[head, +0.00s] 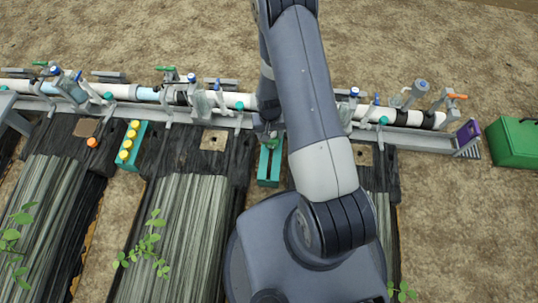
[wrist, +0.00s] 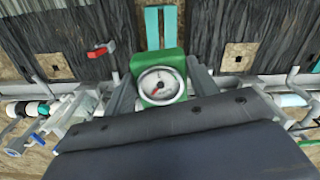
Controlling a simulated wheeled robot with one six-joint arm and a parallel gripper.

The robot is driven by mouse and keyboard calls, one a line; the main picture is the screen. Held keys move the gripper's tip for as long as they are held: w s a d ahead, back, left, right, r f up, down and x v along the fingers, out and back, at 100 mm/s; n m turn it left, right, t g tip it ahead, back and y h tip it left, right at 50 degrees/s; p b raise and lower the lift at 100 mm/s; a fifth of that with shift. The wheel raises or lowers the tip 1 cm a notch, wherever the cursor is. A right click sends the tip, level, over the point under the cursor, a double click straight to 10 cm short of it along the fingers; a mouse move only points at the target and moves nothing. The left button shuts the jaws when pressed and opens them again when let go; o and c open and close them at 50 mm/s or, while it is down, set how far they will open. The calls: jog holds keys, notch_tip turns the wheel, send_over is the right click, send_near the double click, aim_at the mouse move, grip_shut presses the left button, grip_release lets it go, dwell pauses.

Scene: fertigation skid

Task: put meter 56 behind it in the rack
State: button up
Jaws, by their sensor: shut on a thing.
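A green meter (wrist: 160,62) with a round white dial sits between the fingers of my gripper (wrist: 162,86) in the wrist view. The gripper is shut on it; no number 56 can be read. In the head view my arm hides most of the gripper and the meter. A teal rack or block (head: 268,168) lies just in front of the pipe beside my arm. It also shows in the wrist view (wrist: 152,28), beyond the meter; whether the meter touches it cannot be told.
A white pipe line (head: 123,91) with several valves runs across behind. A teal holder (head: 127,160) with several yellow-topped items and an orange knob (head: 93,142) are at left. A purple piece (head: 467,133) and a green box (head: 515,143) are at right.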

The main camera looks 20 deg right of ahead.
notch_tip(320, 180, down, 13)
jog(key=m+b, duration=0.1)
jog(key=b, duration=0.9)
jog(key=shift+w+a+r+b, duration=0.15)
jog(key=shift+r+b, duration=0.05)
jog(key=shift+b, duration=0.15)
jog(key=shift+f, duration=0.1)
notch_tip(320, 180, down, 12)
jog(key=b, duration=0.9)
jog(key=shift+f, duration=0.2)
jog(key=shift+f+b, duration=0.6)
jog(key=shift+f, duration=1.25)
jog(key=o, duration=1.1)
